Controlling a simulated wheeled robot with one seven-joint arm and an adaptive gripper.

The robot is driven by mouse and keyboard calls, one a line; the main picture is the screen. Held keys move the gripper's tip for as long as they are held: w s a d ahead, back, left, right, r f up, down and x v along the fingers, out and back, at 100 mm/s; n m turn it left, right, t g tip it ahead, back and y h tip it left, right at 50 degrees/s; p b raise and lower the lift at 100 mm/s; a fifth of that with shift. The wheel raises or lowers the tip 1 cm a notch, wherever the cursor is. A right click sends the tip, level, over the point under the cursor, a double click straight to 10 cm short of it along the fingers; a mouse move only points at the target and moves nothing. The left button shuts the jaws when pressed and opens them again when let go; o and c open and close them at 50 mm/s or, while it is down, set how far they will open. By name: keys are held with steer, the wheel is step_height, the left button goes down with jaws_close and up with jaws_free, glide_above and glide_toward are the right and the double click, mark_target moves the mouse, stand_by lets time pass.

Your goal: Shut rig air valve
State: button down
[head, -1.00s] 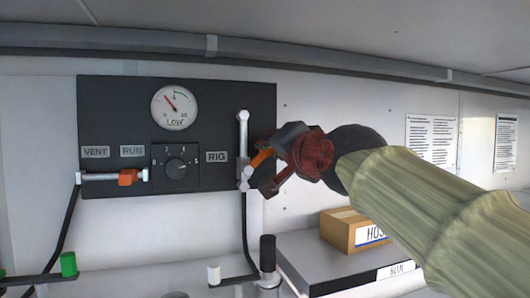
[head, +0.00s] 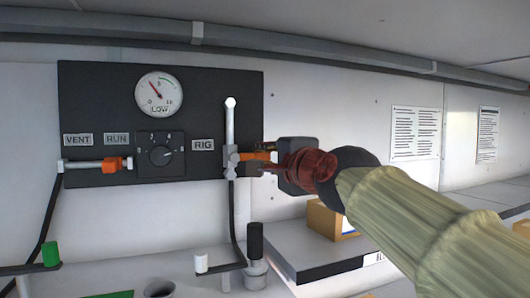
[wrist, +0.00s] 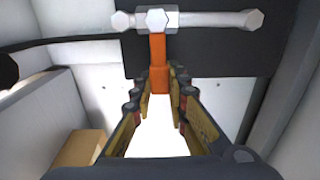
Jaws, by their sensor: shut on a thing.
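The rig air valve (head: 231,157) sits on a vertical white pipe beside the RIG label (head: 203,145) on the dark panel. Its orange handle (head: 254,156) sticks out to the right, about level and across the pipe. The handle also shows in the wrist view (wrist: 158,66), reaching from the pale valve body (wrist: 157,20) to between my fingertips. My gripper (head: 264,158) is shut on the handle's outer end. The fingers partly hide that end in the head view.
A knob (head: 161,155) and the orange vent valve handle (head: 113,164) are to the left. A cardboard box (head: 325,220) stands on the counter below my arm.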

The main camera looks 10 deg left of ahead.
steer(key=shift+f, duration=0.3)
steer(key=c, duration=1.7)
jaws_free()
steer(key=shift+r, duration=0.1)
steer(key=shift+c, duration=0.2)
steer(key=v, duration=1.2)
